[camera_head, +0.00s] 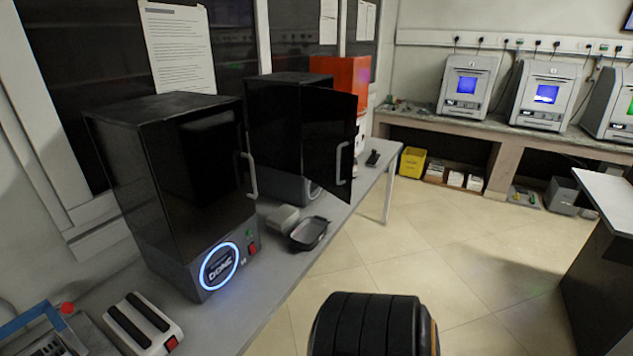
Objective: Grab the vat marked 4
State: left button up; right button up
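No number 4 can be read in this view, so I cannot tell which thing is the vat marked 4. A small dark shallow tray (309,234) with a greyish inside lies on the grey bench, at its room-side edge. It may be a vat, but no mark shows on it. Left of it stands a black box-shaped machine (165,190) with a glowing ring reading "DONE" and its dark door shut. Behind stands a second black machine (287,125) with its dark door swung open; its inside is hidden. Neither of my grippers is in view.
A grey block (283,218) lies beside the tray. A white device with black bars (140,322) sits at the bench's near end. An orange machine (345,72) stands at the far end. A dark counter (603,270) is at right.

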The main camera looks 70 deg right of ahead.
aim_at(306, 236)
jog(key=z, duration=2.25)
jog(key=i+l, duration=0.3)
jog(key=i, duration=0.2)
jog(key=i+l, duration=0.3)
jog(key=i, duration=0.2)
jog(key=u, duration=1.6)
